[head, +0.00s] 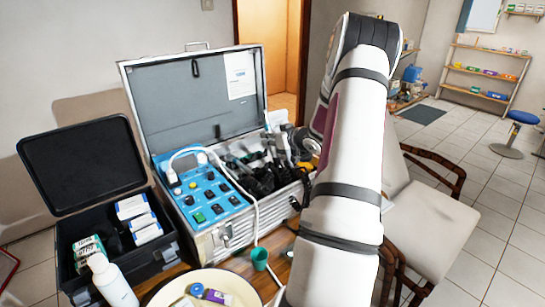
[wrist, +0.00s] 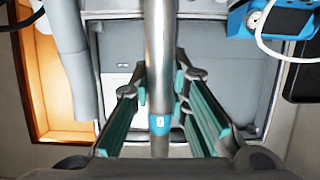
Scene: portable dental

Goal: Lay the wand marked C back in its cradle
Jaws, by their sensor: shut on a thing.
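My gripper (wrist: 165,84) is shut on a metal wand (wrist: 159,40), held between its teal pads. The wand runs up the middle of the wrist view and carries a blue label (wrist: 160,125) with a white mark that I cannot read surely. In the head view my gripper (head: 304,144) is over the right part of the open grey case (head: 194,84), partly hidden by my arm. Dark holders and tools (head: 258,172) fill that part of the case. I cannot make out which of them is the cradle for C.
A blue control panel (head: 203,190) with a white hose fills the case's left side. A black box (head: 82,166) with cartons stands left of it. A white bottle (head: 111,281), a cream bowl (head: 160,296) and a green cup (head: 259,258) stand in front. A chair (head: 430,225) is at right.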

